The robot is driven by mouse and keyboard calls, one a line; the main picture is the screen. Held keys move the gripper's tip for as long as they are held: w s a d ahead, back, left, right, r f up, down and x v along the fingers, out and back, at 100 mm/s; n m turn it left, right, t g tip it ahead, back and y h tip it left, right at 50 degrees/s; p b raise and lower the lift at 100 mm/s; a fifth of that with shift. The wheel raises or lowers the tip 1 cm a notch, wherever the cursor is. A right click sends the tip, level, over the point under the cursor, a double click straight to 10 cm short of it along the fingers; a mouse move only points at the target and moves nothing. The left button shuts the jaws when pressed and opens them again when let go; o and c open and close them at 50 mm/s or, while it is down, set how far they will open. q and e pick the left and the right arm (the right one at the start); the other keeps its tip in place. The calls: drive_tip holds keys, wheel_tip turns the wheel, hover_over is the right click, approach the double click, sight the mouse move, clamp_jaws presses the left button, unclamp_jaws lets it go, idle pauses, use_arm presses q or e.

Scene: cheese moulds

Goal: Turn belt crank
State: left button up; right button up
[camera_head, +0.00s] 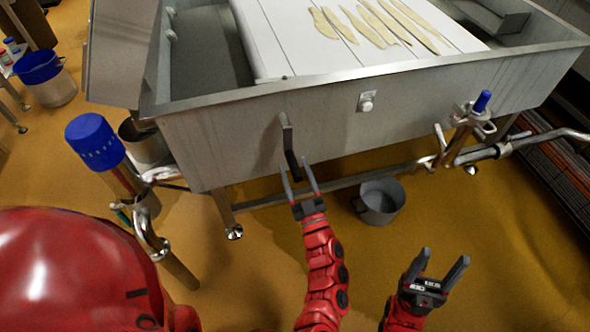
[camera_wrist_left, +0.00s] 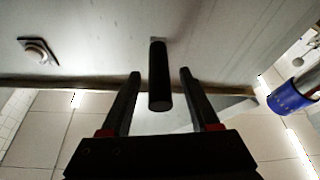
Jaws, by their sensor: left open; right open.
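The belt crank (camera_head: 288,145) is a dark handle on the front wall of the steel vat, below the white belt (camera_head: 290,35). My left gripper (camera_head: 299,178) is open at the lower end of the crank in the head view. In the left wrist view, the crank's black grip (camera_wrist_left: 159,80) points toward the camera between the two open fingers of my left gripper (camera_wrist_left: 160,75), with a gap on each side. My right gripper (camera_head: 440,270) is open and empty at the lower right, away from the vat.
Pale cheese strips (camera_head: 375,24) lie on the belt. A grey bucket (camera_head: 379,201) stands on the yellow floor below the vat. A round knob (camera_head: 366,102) is on the vat wall (camera_head: 220,145). A blue-capped post (camera_head: 95,142) stands at left, and pipes with a blue-handled valve (camera_head: 482,101) are at right.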

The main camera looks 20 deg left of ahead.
use_arm(q)
drive_tip(key=shift+w+a+r, duration=0.15)
clamp_jaws()
idle(1.4)
